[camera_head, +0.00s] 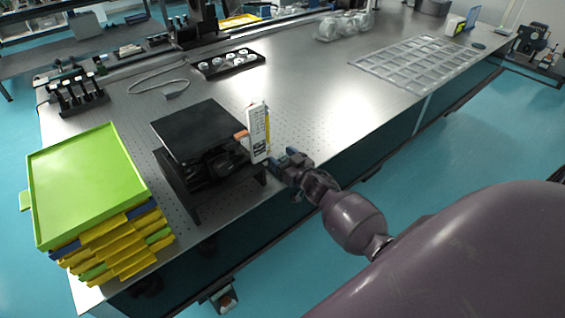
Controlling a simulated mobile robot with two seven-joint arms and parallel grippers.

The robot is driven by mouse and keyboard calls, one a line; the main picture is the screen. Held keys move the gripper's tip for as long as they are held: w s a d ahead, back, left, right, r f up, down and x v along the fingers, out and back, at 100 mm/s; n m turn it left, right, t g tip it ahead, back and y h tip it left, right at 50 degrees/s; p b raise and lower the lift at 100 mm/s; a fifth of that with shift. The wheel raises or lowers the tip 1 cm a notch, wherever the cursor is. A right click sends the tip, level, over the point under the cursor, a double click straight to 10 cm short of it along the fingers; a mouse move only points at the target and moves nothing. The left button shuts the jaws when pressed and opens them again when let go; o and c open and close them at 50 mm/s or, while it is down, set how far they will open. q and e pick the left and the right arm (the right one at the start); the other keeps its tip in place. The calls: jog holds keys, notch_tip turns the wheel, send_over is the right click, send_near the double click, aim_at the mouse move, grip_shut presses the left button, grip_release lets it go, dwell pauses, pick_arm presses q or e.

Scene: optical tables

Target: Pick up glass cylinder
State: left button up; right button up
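I cannot make out a glass cylinder for certain. A black tray (230,64) towards the back of the metal table holds several small whitish round pieces, too small to identify. A cluster of clear, glassy items (343,25) stands further back. My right gripper (281,163) is at the table's front edge, just right of a black stand with a flat top (201,131). Its fingers point left towards the stand, and I cannot see whether they are apart or hold anything. My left gripper is not in view.
A stack of green, yellow and blue trays (88,185) stands at the left front. A white upright panel (258,132) rises beside the black stand, close to my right gripper. A clear gridded tray (418,64) lies at the right. The middle of the perforated table (305,100) is bare.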

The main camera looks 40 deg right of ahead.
jog(key=c, duration=1)
